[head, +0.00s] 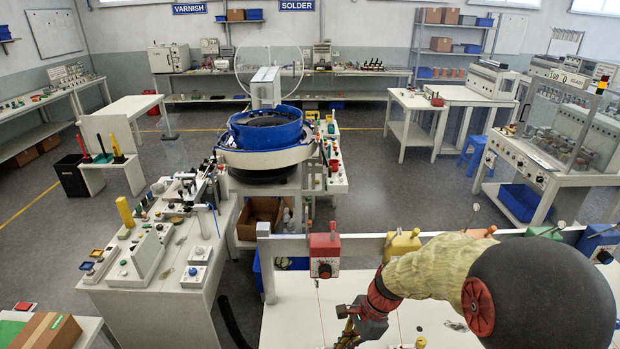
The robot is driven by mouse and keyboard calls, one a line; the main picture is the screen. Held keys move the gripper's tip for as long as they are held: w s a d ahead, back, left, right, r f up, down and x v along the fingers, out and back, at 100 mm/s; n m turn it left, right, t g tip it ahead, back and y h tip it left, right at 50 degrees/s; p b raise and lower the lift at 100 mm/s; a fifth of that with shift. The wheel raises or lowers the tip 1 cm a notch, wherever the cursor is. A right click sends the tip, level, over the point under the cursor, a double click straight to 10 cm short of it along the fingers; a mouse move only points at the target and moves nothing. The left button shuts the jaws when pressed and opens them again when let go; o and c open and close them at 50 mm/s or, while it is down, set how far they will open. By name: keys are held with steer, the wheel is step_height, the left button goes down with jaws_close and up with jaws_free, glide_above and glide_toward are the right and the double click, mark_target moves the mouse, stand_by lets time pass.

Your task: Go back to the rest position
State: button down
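My arm reaches in from the lower right, with a large dark rounded part and a yellowish covered section. My gripper (350,338) is small at the arm's end, low over the white bench (290,325) in the foreground. It points down near the bottom edge of the head view, and its fingertips are not clear. I cannot see whether it holds anything.
A rail above the bench carries a red box (325,255), a yellow box (402,243) and blue box (598,240). A blue bowl feeder (266,130) stands behind. A cluttered workbench (165,290) is at left. Grey floor lies open between benches.

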steer(key=s+d+r+n+t+h+b, duration=0.2)
steer(key=s+d+r+n+t+b, duration=0.1)
steer(key=s+r+n+b, duration=0.3)
steer(key=s+d+r+n+t+h+b, duration=0.2)
steer(key=s+d+r+n+b, duration=0.3)
steer(key=s+n, duration=0.4)
steer(key=shift+s+d+r+n+t+b, duration=0.15)
steer(key=shift+s+r+n+t+b, duration=0.15)
steer(key=shift+s+r+t+b, duration=0.65)
